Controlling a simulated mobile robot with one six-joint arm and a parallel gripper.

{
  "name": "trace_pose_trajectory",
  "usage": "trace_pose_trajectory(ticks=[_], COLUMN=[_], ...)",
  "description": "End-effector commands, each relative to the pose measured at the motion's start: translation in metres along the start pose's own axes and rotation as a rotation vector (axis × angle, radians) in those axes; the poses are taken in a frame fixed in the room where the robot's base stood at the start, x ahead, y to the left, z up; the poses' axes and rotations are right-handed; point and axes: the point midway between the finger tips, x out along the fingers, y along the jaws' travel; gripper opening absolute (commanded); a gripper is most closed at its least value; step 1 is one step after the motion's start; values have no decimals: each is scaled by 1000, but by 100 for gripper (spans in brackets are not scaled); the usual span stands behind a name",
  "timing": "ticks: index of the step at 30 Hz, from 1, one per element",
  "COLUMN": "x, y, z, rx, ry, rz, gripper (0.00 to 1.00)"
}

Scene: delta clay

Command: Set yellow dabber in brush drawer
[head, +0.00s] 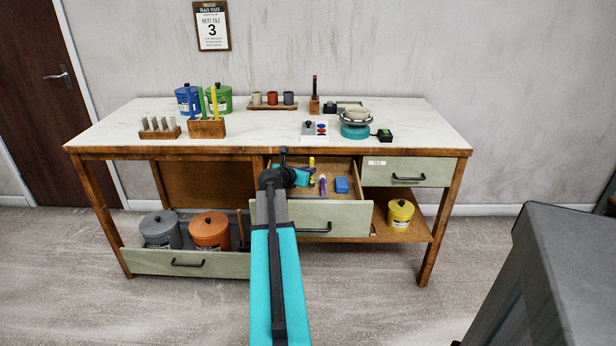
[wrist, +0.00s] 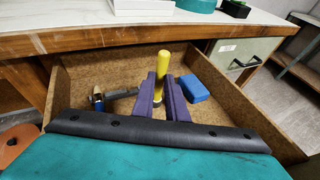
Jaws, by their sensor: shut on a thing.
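The yellow dabber (wrist: 162,62) stands upright between the purple fingers of my gripper (wrist: 163,98), which is shut on it. In the head view the dabber (head: 312,163) shows as a small yellow piece beside my gripper (head: 317,183). My gripper is over the open middle drawer (head: 335,217), inside its walls. The wrist view shows the drawer's wooden side wall (wrist: 240,92). The dabber's lower end is hidden by the fingers, so I cannot tell whether it touches the drawer floor.
In the drawer, a blue block (wrist: 194,88) lies right of the fingers, and a dark-handled tool (wrist: 118,95) lies left. Bare drawer floor shows around them. A lower drawer (head: 190,265) is open with grey and orange tubs. A yellow tub (head: 400,215) stands on the right shelf.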

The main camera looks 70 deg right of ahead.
Motion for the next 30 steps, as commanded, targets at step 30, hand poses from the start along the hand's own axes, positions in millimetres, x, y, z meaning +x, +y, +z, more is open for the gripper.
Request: trace_pose_trajectory(ticks=[30], x=[8], y=[-1], z=[-21], rx=[0], ry=[0], rz=[0], gripper=[31])
